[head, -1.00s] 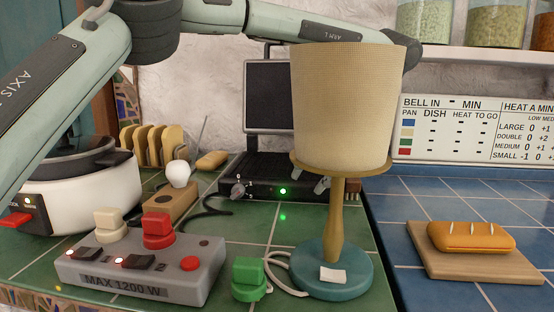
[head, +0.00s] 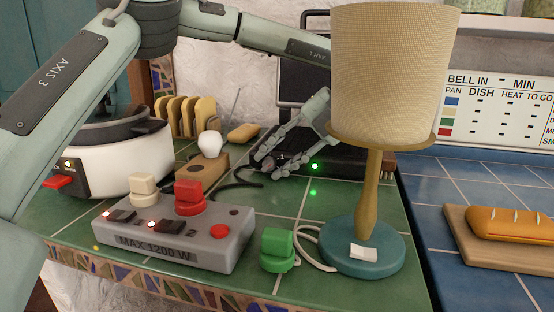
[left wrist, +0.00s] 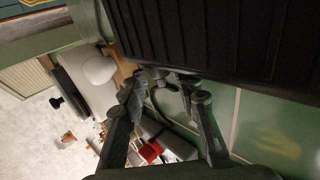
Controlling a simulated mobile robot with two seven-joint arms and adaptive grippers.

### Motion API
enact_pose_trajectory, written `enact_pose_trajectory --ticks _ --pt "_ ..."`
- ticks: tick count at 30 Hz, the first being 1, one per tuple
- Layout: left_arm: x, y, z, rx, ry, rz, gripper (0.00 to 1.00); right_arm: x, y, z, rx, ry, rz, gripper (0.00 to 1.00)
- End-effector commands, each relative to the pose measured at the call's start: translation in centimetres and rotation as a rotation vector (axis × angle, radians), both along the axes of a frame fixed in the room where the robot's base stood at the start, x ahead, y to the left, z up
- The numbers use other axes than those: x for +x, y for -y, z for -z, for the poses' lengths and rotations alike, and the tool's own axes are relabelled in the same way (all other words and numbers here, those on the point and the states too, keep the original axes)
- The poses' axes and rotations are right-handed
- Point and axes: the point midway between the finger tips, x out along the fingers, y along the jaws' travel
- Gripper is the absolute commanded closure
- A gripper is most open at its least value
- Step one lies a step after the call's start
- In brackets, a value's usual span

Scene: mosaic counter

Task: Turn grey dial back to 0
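The black grill (head: 345,160) stands at the back of the green counter with its lid raised and a green light on its front. Its grey dial, at the left end of that front, is largely hidden in the head view by my left gripper (head: 267,166). The gripper reaches down and left from behind the lampshade, its fingers apart at the dial. In the left wrist view, the fingertips (left wrist: 164,78) are spread just below the black ribbed grill (left wrist: 220,30), with a small grey part between them. I cannot tell if they touch it. The dial's marks are not readable. My right gripper is out of view.
A lamp (head: 395,70) stands in front of the grill's right part. A grey switch box (head: 215,246) with cream and red plugs, a green plug (head: 278,250), a bulb on a wooden block (head: 208,172), a toast rack and a white cooker (head: 125,160) crowd the left.

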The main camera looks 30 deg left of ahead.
Motion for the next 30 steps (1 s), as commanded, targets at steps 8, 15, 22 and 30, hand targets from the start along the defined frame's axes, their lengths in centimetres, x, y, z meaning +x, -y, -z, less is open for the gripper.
enact_pose_trajectory --ticks 8,15,22,30 --pt "0.02 0.04 -0.01 0.0 0.0 0.0 0.84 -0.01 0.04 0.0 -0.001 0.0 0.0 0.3" --pt "0.02 0.04 -0.04 -0.001 0.0 0.0 1.0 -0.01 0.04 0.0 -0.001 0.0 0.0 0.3" --pt "0.01 -0.04 -0.12 -0.036 0.01 -0.001 1.0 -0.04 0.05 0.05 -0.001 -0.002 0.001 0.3" --pt "-0.09 -0.41 -0.26 -0.191 0.05 -0.001 1.0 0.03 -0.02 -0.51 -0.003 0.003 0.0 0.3"
